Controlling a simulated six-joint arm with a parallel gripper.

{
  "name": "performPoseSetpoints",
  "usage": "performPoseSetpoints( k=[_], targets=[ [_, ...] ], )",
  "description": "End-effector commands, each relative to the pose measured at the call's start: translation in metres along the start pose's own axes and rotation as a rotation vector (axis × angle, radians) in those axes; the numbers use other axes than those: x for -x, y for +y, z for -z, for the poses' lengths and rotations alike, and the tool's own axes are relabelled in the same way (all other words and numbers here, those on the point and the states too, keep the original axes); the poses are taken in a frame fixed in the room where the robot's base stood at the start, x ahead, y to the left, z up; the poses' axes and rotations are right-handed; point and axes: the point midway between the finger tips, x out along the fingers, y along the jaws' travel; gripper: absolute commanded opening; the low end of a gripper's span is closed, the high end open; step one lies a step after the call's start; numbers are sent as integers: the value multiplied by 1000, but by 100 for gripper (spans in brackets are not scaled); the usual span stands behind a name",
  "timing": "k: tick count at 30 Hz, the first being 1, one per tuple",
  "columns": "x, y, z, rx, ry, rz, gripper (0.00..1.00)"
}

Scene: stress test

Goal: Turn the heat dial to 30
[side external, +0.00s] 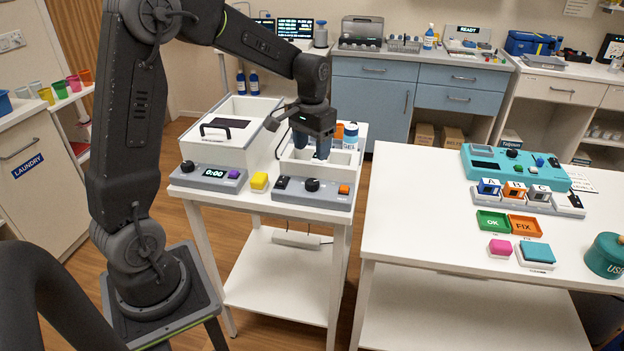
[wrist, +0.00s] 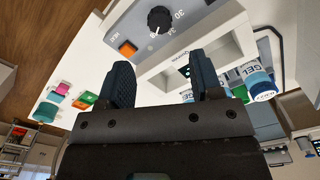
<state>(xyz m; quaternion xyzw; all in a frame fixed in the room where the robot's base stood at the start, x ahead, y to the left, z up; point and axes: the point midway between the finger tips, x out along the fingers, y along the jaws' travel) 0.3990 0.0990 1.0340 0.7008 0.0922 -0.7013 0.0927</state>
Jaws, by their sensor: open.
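The heat dial is a round black knob (wrist: 160,19) on a grey panel, at the top of the wrist view. The numbers 30 and 34 are printed beside it. A small white mark shows on its lower edge; I cannot tell its exact setting. In the side view the black knob (side external: 312,184) is on the front panel of the white unit. My gripper (side external: 311,150) is above the unit, behind the dial and apart from it. In the wrist view my gripper (wrist: 164,82) has its two dark fingers spread, with nothing between them.
An orange switch marked HEAT (wrist: 127,48) is beside the dial. Another white table (side external: 410,230) is to the right.

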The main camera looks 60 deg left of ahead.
Motion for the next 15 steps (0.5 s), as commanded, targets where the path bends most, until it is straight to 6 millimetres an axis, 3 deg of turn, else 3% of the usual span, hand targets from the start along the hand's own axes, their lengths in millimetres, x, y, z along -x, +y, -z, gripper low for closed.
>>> performPoseSetpoints(
  k=[6, 15],
  targets=[
    [-48, 0, -1, -1, -4, -1, 59],
    [-89, 0, 0, -1, -1, -1, 59]
  ],
)
